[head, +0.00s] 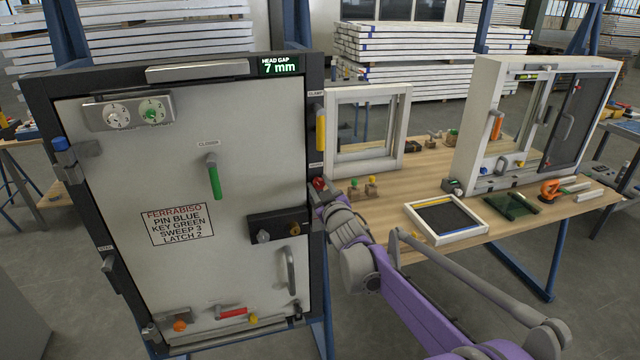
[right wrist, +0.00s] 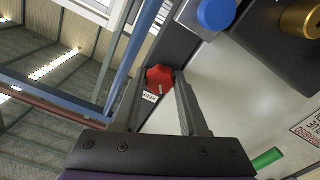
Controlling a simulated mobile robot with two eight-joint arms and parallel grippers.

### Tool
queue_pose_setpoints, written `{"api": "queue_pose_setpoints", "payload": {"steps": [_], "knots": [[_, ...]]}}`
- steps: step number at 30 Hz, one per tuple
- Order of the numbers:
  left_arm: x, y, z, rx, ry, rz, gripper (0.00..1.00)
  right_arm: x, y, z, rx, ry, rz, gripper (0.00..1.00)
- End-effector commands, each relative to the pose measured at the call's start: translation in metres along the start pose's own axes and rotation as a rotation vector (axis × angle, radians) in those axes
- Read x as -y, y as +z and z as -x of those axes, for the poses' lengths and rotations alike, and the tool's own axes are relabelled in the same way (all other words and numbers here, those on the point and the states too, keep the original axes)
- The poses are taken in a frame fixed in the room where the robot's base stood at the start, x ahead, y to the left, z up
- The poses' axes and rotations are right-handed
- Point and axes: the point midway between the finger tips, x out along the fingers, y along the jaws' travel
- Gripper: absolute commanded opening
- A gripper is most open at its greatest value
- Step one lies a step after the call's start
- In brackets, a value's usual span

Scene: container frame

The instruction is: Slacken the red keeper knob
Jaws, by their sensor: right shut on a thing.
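The red keeper knob (head: 319,183) sits on the right edge of the dark door frame, below the yellow clamp handle. In the right wrist view the red knob (right wrist: 159,76) lies between my fingertips, with a small white label just below it. My right gripper (right wrist: 160,82) is shut on the knob, one finger on each side. In the head view my right gripper (head: 324,196) partly covers the knob's lower side. My left gripper is not in view.
The panel (head: 110,220) carries a green closer handle (head: 214,178), a lock plate (head: 277,228) and a pull handle (head: 290,270). A display (head: 280,66) reads head gap 7 mm. A wooden bench (head: 400,195) with window frames stands to the right, close behind my right arm.

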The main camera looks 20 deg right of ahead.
Motion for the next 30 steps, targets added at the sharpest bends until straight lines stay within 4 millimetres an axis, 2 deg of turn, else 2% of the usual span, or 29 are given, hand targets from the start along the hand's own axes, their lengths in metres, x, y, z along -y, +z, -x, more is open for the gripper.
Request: {"api": "queue_pose_setpoints", "payload": {"steps": [21,30], "knots": [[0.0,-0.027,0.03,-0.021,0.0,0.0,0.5,-0.001,-0.001,0.0,0.002,0.0,0.677,0.0],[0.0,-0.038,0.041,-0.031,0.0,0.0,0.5,-0.001,-0.001,0.0,0.002,0.0,0.899,0.0]]}}
